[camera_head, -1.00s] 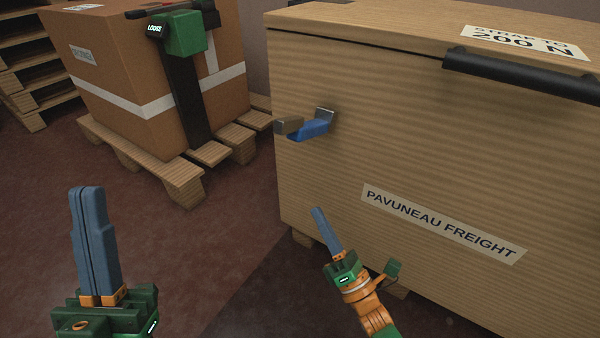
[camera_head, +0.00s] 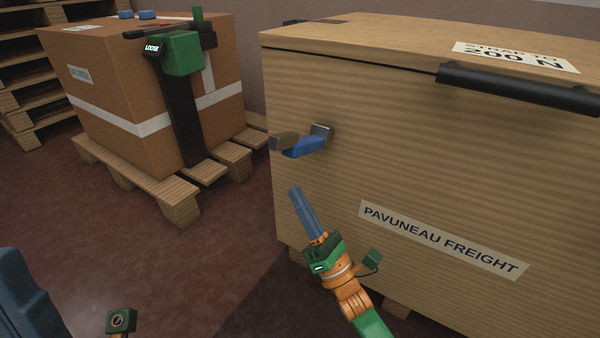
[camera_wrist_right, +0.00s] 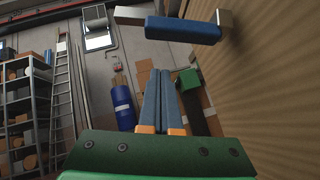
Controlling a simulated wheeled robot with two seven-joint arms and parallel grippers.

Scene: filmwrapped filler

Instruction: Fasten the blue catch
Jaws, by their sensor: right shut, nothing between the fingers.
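The blue catch (camera_head: 305,147) sticks out from the left part of the wooden crate's (camera_head: 400,150) front face. It has a grey metal piece at each end, the right one against the crate. It also shows across the top of the right wrist view (camera_wrist_right: 183,30). My right gripper (camera_head: 296,192) is shut and empty, just below the catch in the picture and apart from it. Its blue fingers lie together in the right wrist view (camera_wrist_right: 159,78), below the catch there. My left gripper (camera_head: 18,300) is mostly cut off at the bottom left corner; its fingertips cannot be judged.
A black handle bar (camera_head: 520,88) juts from the crate's upper right. A carton (camera_head: 120,90) with a green strap buckle (camera_head: 183,53) marked LOOSE stands on a pallet (camera_head: 180,205) to the left. Open floor (camera_head: 110,245) lies in front of it.

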